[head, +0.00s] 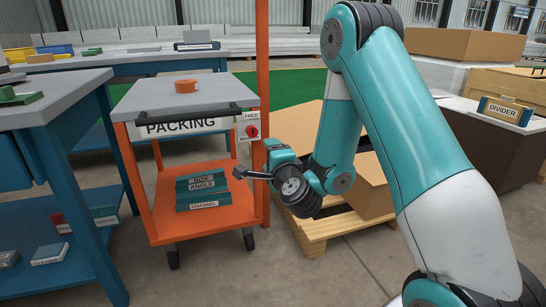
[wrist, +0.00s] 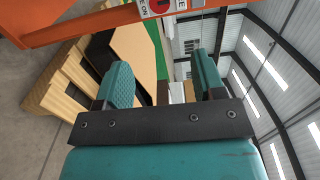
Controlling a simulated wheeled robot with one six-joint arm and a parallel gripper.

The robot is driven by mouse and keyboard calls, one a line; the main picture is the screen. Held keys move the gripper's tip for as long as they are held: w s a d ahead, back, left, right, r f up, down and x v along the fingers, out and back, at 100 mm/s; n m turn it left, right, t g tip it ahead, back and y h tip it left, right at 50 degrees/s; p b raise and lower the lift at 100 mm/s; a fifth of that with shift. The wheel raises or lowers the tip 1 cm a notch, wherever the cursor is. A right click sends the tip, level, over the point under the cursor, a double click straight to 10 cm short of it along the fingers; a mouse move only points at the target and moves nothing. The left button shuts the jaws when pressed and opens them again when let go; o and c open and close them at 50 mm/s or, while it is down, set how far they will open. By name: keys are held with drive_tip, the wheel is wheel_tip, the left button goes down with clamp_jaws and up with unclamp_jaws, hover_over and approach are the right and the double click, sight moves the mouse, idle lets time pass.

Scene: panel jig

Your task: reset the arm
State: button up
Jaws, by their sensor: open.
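My arm is teal and white and rises from the lower right of the head view, bends at a high elbow and comes down to my gripper (head: 247,174). My gripper points left, in front of the orange post and beside the packing cart (head: 152,210). In the wrist view, my gripper (wrist: 163,76) shows two teal-padded fingers standing apart with nothing between them. The fingers look clear of the cart in the head view, though the exact gap cannot be told.
An orange post (head: 262,60) with a red-knobbed switch box (head: 250,128) stands close behind my gripper. Cardboard boxes on a wooden pallet (head: 325,224) are behind my arm. A blue workbench (head: 60,100) is at left. Open floor lies in front.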

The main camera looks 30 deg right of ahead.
drive_tip(key=shift+a+r, duration=0.1)
drive_tip(key=shift+a, duration=0.2)
drive_tip(key=s+a+r+n+g+y, duration=0.2)
drive_tip(key=s+a+n+y, duration=0.15)
drive_tip(key=a+n, duration=0.3)
drive_tip(key=s+a+r+n+g+y, duration=0.2)
drive_tip(key=a+n+g+y, duration=0.1)
drive_tip(key=a+n+y, duration=0.3)
drive_tip(key=s+a+r+n+g+y, duration=0.2)
drive_tip(key=a+n+y, duration=0.15)
drive_tip(key=a, duration=0.45)
drive_tip(key=s+d+n+g+h+p, duration=0.1)
drive_tip(key=s+n+g+h, duration=0.3)
drive_tip(key=s+n+g, duration=1.3)
drive_tip(key=s+r+m+t+p, duration=0.2)
drive_tip(key=r+t+p, duration=0.1)
drive_tip(key=r+p, duration=1.6)
drive_tip(key=s+r+m+t+p, duration=0.2)
drive_tip(key=s+r+t+p, duration=0.1)
drive_tip(key=r+p, duration=1.6)
drive_tip(key=shift+s+r+m+t, duration=0.2)
drive_tip(key=shift+r+m+t, duration=0.1)
drive_tip(key=shift+r+m, duration=0.1)
drive_tip(key=shift+d, duration=0.1)
